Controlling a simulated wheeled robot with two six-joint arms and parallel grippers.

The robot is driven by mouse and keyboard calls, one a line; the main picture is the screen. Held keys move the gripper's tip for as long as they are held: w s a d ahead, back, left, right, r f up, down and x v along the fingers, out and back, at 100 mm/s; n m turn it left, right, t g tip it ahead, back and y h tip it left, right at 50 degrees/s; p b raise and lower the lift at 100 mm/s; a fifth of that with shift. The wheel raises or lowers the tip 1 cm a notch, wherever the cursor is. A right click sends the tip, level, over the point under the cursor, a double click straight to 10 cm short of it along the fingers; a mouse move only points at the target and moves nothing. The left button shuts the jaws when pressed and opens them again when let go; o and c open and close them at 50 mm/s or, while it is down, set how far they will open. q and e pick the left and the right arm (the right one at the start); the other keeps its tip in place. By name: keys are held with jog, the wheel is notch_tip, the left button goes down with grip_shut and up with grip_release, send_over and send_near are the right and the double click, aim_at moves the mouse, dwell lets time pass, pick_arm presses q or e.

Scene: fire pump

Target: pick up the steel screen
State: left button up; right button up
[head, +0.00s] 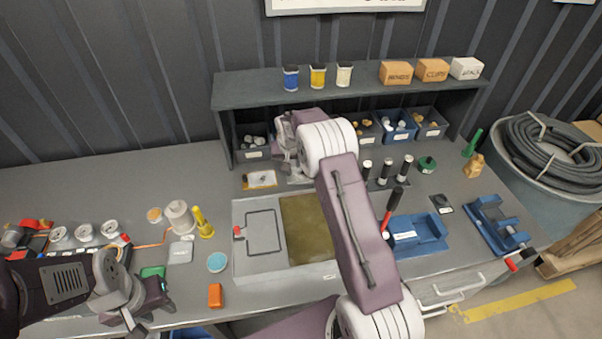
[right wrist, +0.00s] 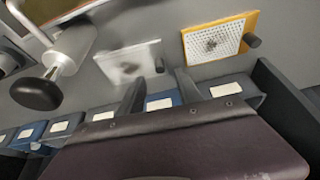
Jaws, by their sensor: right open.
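A pale grey plate (right wrist: 132,62), which looks like the steel screen, lies flat on the bench in the right wrist view. It has a small dark knob at one side. In the head view it is a pale patch (head: 297,179), partly hidden by my right gripper (head: 286,164). The right wrist view shows that gripper's two dark fingers (right wrist: 160,86) apart with nothing between them, near the plate's edge. A similar white perforated screen in a yellow frame (right wrist: 217,41) lies beside it, also in the head view (head: 261,180). My left gripper (head: 153,298) is over the bench's left front; its jaw opening is unclear.
A shelf (head: 240,88) with jars and boxes stands above a row of bins (head: 253,143) behind the screens. A grey basin (head: 240,262) lies in front. Black-handled tools (head: 384,170) stand to the right. A black-knobbed part (right wrist: 37,93) is close to the right gripper.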

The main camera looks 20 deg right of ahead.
aim_at(290, 177)
jog(key=x, duration=0.2)
jog(key=p+x, duration=0.1)
jog(key=shift+s+a+f, duration=0.1)
jog(key=shift+s+f, duration=0.1)
jog(key=shift+s, duration=0.05)
jog(key=shift+w+f, duration=0.15)
jog(key=shift+f, duration=0.15)
jog(key=shift+w+f, duration=0.2)
jog(key=shift+s+r, duration=0.15)
grip_shut()
pick_arm(q)
jog(key=shift+s+r, duration=0.35)
jog(key=shift+r, duration=0.45)
pick_arm(e)
jog(key=shift+r, duration=0.5)
notch_tip(290, 177, up, 3)
jog(key=shift+r+b, duration=0.1)
jog(key=shift+b, duration=0.5)
pick_arm(q)
notch_tip(290, 177, down, 3)
jog(key=shift+r+b, duration=0.2)
jog(key=shift+b, duration=0.45)
pick_arm(e)
jog(key=s+d+r, duration=0.3)
jog(key=d+r, duration=0.3)
jog(key=d, duration=0.5)
jog(key=shift+d+r, duration=0.15)
jog(key=shift+r, duration=0.25)
